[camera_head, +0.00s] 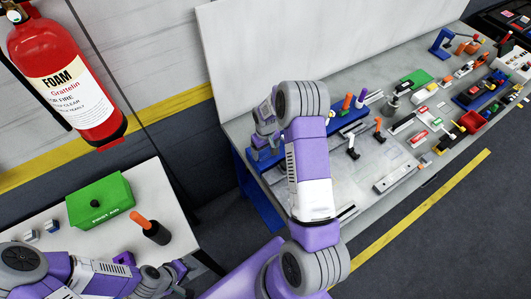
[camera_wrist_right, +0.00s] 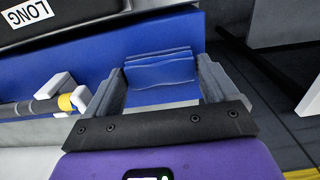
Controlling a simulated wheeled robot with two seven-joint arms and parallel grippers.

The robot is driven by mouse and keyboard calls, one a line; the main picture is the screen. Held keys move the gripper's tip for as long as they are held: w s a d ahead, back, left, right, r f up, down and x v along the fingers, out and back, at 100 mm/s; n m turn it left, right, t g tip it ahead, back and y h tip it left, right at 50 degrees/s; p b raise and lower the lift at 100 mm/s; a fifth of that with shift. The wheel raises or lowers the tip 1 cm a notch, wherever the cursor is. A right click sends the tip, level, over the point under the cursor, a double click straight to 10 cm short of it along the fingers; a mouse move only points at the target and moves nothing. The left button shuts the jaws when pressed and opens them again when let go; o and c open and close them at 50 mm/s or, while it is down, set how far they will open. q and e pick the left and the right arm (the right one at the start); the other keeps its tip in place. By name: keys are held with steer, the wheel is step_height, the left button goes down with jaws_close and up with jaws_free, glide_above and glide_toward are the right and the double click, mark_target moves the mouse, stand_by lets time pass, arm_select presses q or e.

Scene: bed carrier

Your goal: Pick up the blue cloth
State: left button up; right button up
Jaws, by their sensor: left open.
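The blue cloth (camera_wrist_right: 160,68) looks like a folded stack in the right wrist view, set against a blue surface. It lies between the two grey fingers of my right gripper (camera_wrist_right: 158,88), which are spread apart. I cannot tell whether the fingers press on it. In the head view my right gripper (camera_head: 264,128) is at the left end of the workbench, partly behind my own arm. The cloth cannot be made out there. My left gripper (camera_head: 180,274) is open and low at the left, near the front edge of the white table.
The workbench (camera_head: 350,185) carries many small tools and parts to the right. The white table (camera_head: 178,200) holds a green first aid box (camera_head: 100,200) and an orange-handled tool in a black holder (camera_head: 156,232). A fire extinguisher (camera_head: 65,80) hangs at upper left. A dark box labelled LONG (camera_wrist_right: 90,22) is close by.

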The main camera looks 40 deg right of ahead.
mark_target(266, 151)
steer(key=c, duration=0.6)
step_height(266, 151, up, 10)
steer(key=shift+b, duration=0.4)
